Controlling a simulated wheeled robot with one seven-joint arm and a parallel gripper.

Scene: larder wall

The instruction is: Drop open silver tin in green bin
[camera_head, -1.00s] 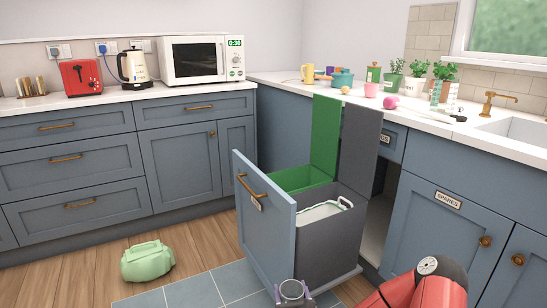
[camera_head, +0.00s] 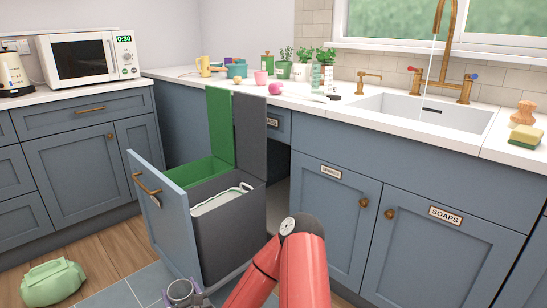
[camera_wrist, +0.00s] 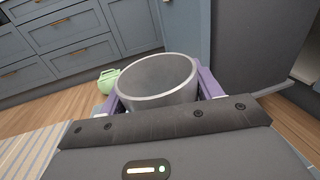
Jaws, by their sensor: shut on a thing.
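The open silver tin (camera_wrist: 157,82) is upright between the purple fingers of my gripper (camera_wrist: 158,92) in the wrist view, with its open top showing. The tin also shows at the bottom of the head view (camera_head: 180,290), low in front of the pulled-out drawer. My gripper is shut on it. The green bin (camera_head: 203,171) stands in the drawer at the back left, with its green lid (camera_head: 219,126) raised. The tin is outside the drawer, below the bin's rim. The inside bottom of the bin is hidden.
A grey bin (camera_head: 228,225) with a white liner stands beside the green bin, its dark lid (camera_head: 250,135) raised. A pale green container (camera_head: 53,281) lies on the floor at left.

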